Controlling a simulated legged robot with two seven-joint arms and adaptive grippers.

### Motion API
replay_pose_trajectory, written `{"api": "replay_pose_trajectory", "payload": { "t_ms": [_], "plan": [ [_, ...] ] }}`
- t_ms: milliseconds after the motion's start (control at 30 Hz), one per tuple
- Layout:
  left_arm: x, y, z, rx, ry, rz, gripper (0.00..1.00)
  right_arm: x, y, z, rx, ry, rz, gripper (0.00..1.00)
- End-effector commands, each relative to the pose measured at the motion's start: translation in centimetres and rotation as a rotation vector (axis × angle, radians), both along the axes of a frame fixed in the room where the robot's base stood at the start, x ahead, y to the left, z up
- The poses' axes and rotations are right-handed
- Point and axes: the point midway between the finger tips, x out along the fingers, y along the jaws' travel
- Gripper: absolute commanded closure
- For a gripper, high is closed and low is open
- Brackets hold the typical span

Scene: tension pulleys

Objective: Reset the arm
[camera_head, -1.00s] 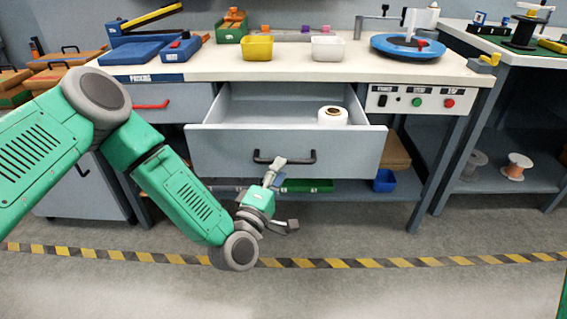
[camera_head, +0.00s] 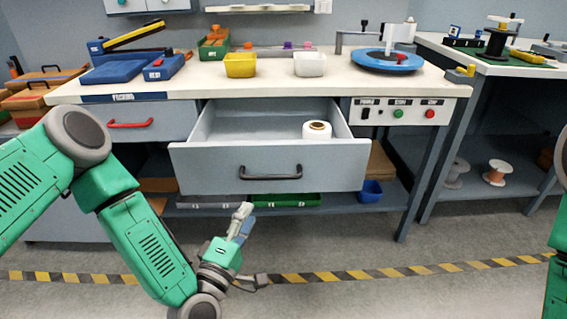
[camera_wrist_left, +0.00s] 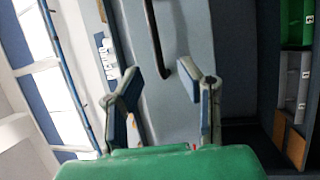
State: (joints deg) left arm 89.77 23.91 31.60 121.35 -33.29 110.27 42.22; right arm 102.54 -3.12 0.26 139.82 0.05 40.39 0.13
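My left gripper (camera_head: 242,213) is in front of the workbench, below and left of the handle of the open drawer. In the left wrist view its two fingers (camera_wrist_left: 164,85) are spread apart with nothing between them. The grey drawer (camera_head: 215,165) is pulled out, and its dark handle (camera_head: 270,174) is clear of my fingers. The handle also shows beyond the fingertips in the left wrist view (camera_wrist_left: 154,38). A white spool (camera_head: 317,130) stands inside the drawer at the right. Part of my right arm (camera_head: 556,260) shows at the right edge; its gripper is out of view.
The bench top (camera_head: 290,82) holds a yellow bin (camera_head: 240,65), a white bin (camera_head: 309,64) and a blue round device (camera_head: 388,61). A lower shelf with a green tray (camera_head: 290,200) and a blue bin (camera_head: 370,191) lies under the drawer. The floor in front is open.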

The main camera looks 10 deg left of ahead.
Motion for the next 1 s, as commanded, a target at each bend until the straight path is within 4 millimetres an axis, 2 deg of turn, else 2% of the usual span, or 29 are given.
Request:
{"api": "replay_pose_trajectory", "payload": {
  "t_ms": [67, 167, 267, 333, 400, 500, 633, 700, 800, 1000],
  "plan": [
    [-0.2, -0.3, -0.2, 0.018, 0.017, -0.013, 0.67, 0.0, 0.0, 0.1, 0.000, 0.000, 0.000, 0.71],
    [-1.2, -2.0, -1.8, 0.130, 0.115, -0.086, 0.67, 0.0, 0.0, 0.8, 0.000, 0.001, 0.000, 0.71],
    [-4.3, -4.3, -5.4, 0.367, 0.305, -0.238, 0.67, 0.0, 0.0, 2.1, 0.000, 0.001, 0.000, 0.71],
    [-8.0, -4.6, -8.6, 0.587, 0.471, -0.379, 0.67, 0.0, 0.0, 3.1, 0.000, 0.001, 0.000, 0.71],
    [-12.4, -3.4, -11.3, 0.807, 0.636, -0.522, 0.67, 0.0, 0.0, 4.1, 0.000, 0.001, 0.000, 0.71],
    [-18.2, 0.1, -13.4, 1.064, 0.843, -0.702, 0.67, 0.0, 0.0, 5.1, 0.000, 0.000, 0.000, 0.71],
    [-23.8, 4.9, -13.7, 1.276, 1.051, -0.869, 0.67, 0.0, 0.0, 6.0, 0.000, 0.001, 0.000, 0.71],
    [-25.7, 6.8, -13.3, 1.340, 1.128, -0.926, 0.67, 0.0, 0.0, 6.3, 0.000, 0.001, 0.000, 0.71],
    [-27.3, 8.4, -12.9, 1.387, 1.195, -0.976, 0.67, 0.0, 0.0, 6.5, 0.000, 0.001, 0.000, 0.71],
    [-27.9, 9.0, -12.8, 1.400, 1.219, -0.995, 0.67, 0.0, 0.0, 6.4, 0.000, 0.001, 0.000, 0.71]
  ]
}}
